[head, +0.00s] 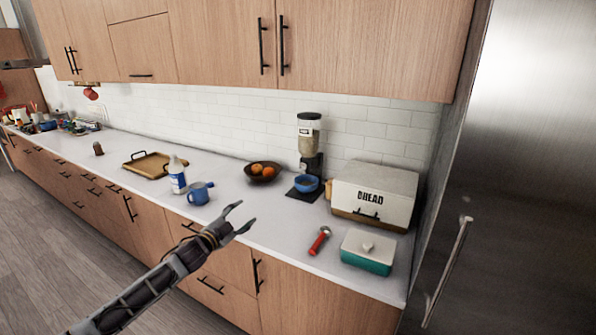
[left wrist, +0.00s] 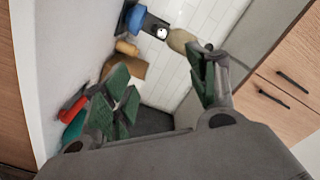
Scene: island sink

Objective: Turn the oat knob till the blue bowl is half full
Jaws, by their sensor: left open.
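The oat dispenser (head: 309,136) stands against the tiled wall, with a clear hopper of oats above a black body. The blue bowl (head: 307,184) sits below it on the dark base; its contents are too small to tell. In the left wrist view the hopper (left wrist: 180,40) and the blue bowl (left wrist: 135,18) show near the top. A pale round part, which looks like the oat knob (left wrist: 162,32), shows on the black body there. My left gripper (head: 243,214) is open and empty, over the counter's front edge, well apart from the dispenser. My right gripper is not in view.
A bread box (head: 376,192) stands right of the dispenser, a fruit bowl (head: 263,171) left of it. A blue mug (head: 201,193), white bottle (head: 177,176), red-handled tool (head: 320,240) and teal-and-white dish (head: 367,252) stand or lie nearer the front. The counter between mug and tool is clear.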

